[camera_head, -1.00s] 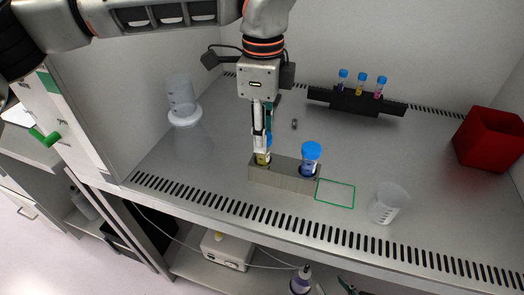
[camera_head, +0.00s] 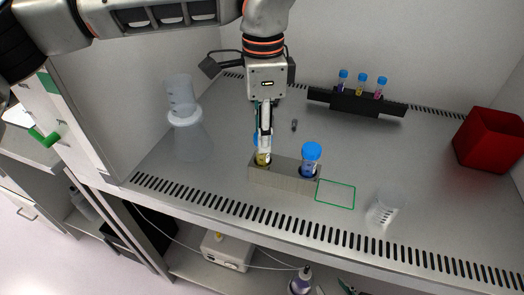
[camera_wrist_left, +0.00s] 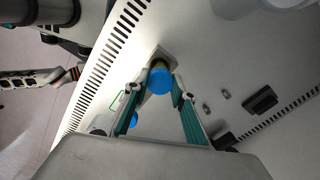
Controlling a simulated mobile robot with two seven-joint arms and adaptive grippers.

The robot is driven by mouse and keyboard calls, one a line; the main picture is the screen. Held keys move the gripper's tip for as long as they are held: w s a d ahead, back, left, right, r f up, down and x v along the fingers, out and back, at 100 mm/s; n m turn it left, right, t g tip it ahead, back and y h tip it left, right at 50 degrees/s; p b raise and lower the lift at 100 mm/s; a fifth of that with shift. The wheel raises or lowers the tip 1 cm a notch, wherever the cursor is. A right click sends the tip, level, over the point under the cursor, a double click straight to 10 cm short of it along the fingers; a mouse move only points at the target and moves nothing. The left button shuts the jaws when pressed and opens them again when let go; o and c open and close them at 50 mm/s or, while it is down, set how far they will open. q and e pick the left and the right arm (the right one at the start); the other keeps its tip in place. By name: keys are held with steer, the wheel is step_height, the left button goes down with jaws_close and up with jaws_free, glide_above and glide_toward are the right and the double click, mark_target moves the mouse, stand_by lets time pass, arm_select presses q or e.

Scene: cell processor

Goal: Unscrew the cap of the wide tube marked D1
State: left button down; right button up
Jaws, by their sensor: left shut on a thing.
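A grey block rack (camera_head: 285,175) stands near the front of the bench and holds two wide tubes. The left tube (camera_head: 262,158) has yellow contents and a blue cap, mostly hidden behind my fingers. My left gripper (camera_head: 264,148) comes down from above and is shut on this cap. In the left wrist view the blue cap (camera_wrist_left: 160,80) lies between the two fingertips. The right tube (camera_head: 309,165) has blue contents and its blue cap (camera_head: 312,150) on. The D1 marking cannot be read on either tube. My right gripper is not in view.
A green outlined square (camera_head: 336,194) lies right of the rack, with a clear beaker (camera_head: 382,212) beyond it. A black rack (camera_head: 355,103) with small capped tubes stands at the back. A red bin (camera_head: 490,140) is at right, a clear flask (camera_head: 187,130) at left.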

arm_select(q)
steer(key=shift+r+p, duration=0.6)
steer(key=shift+r, duration=0.45)
steer(key=shift+r+p, duration=0.85)
steer(key=shift+r, duration=0.7)
arm_select(e)
steer(key=r, duration=0.2)
steer(key=w+r, duration=0.1)
steer(key=r, duration=0.1)
steer(key=shift+w, duration=0.1)
arm_select(q)
steer(key=shift+f, duration=0.1)
